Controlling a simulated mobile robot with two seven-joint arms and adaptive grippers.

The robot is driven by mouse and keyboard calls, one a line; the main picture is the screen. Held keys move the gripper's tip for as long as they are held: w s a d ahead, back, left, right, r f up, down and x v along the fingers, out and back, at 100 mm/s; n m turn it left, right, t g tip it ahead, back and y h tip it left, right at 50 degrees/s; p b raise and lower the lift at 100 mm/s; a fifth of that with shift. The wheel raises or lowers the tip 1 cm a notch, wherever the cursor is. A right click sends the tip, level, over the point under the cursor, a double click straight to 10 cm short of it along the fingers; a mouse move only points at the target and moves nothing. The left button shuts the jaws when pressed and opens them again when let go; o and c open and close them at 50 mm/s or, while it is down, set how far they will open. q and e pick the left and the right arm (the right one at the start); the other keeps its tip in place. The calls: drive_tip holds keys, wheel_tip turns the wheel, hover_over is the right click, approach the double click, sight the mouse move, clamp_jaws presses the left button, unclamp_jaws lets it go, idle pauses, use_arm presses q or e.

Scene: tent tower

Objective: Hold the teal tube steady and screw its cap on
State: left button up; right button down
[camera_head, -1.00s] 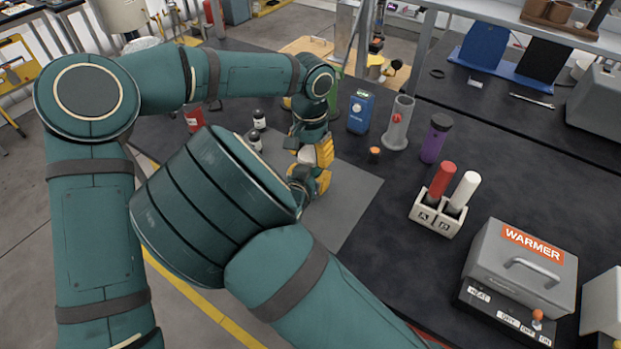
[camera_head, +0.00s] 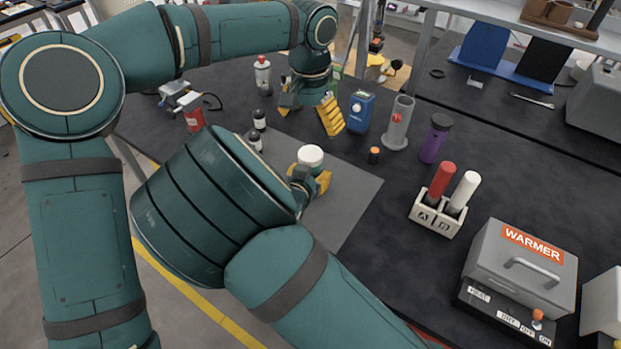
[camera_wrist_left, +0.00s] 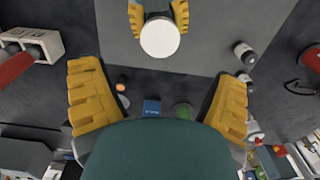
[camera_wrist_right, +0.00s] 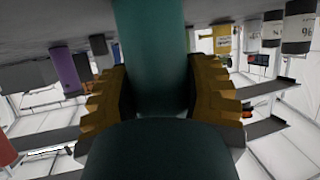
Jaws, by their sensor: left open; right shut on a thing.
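The white cap (camera_head: 310,155) sits on top of the upright tube, level as far as I can see; its thread is hidden. The teal tube (camera_wrist_right: 155,55) stands between the yellow fingers of my right gripper (camera_head: 310,175), which is shut on it; the right wrist view shows my right gripper (camera_wrist_right: 160,95) with a finger on either side. My left gripper (camera_head: 310,114) is open and empty, above and behind the cap, apart from it. In the left wrist view the cap (camera_wrist_left: 160,37) shows as a round white disc beyond the spread fingers of my left gripper (camera_wrist_left: 158,85).
A grey mat (camera_head: 350,193) lies under my right gripper. Two small dark bottles (camera_head: 257,130) stand to its left. A blue device (camera_head: 361,111), a grey cylinder (camera_head: 398,125), a purple bottle (camera_head: 435,138) and a small orange-topped vial (camera_head: 374,155) stand to the right.

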use_arm(q)
drive_tip(key=shift+r, duration=1.4)
use_arm(e)
drive_tip(key=shift+c, duration=1.3)
unclamp_jaws()
drive_tip(key=shift+s, duration=0.1)
drive_tip(key=v, duration=1.2)
